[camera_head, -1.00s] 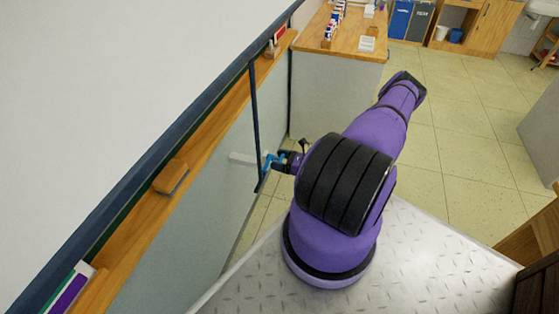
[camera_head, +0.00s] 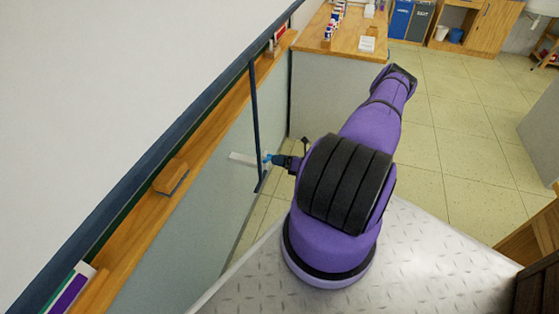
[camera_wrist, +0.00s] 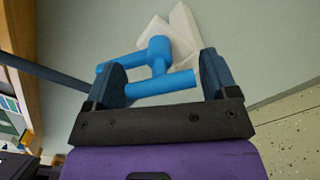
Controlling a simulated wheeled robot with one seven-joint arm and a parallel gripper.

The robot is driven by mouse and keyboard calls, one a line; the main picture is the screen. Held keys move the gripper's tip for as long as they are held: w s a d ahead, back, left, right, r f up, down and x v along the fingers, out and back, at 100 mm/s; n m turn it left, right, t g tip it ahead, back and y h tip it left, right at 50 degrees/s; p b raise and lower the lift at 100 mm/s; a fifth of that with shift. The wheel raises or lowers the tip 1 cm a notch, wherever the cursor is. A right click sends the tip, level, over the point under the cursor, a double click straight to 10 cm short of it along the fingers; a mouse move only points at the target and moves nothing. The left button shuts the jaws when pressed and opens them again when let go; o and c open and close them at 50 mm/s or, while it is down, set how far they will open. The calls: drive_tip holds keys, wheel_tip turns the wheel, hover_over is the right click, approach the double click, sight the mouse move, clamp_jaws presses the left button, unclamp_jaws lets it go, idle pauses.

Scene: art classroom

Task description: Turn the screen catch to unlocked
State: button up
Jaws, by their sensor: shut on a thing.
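The screen catch is a bright blue handle (camera_wrist: 158,52) with a round hub, a short arm to the left and a stem to a crossbar (camera_wrist: 160,86). It stands out from a white plate (camera_wrist: 183,32) on a grey-green panel. My gripper (camera_wrist: 162,82) has its two dark fingers at the ends of the crossbar and is shut on it. In the head view, my gripper (camera_head: 271,160) is at the panel, beside the white plate (camera_head: 242,158). Only a little blue of the catch shows there.
A dark blue upright bar (camera_head: 256,120) stands close to the gripper's left. A wooden ledge (camera_head: 213,124) under the white screen holds a wooden block eraser (camera_head: 170,177). A wooden-topped counter (camera_head: 345,35) stands beyond. The tiled floor (camera_head: 460,130) to the right is open.

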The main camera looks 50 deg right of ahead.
drive_tip(key=m, duration=0.5)
drive_tip(key=shift+m, duration=0.3)
drive_tip(key=m, duration=0.5)
drive_tip(key=shift+r+m, duration=0.1)
drive_tip(key=shift+m, duration=0.2)
drive_tip(key=o, duration=1.2)
drive_tip(key=v, duration=1)
drive_tip(key=shift+s+d, duration=0.2)
drive_tip(key=shift+s, duration=0.15)
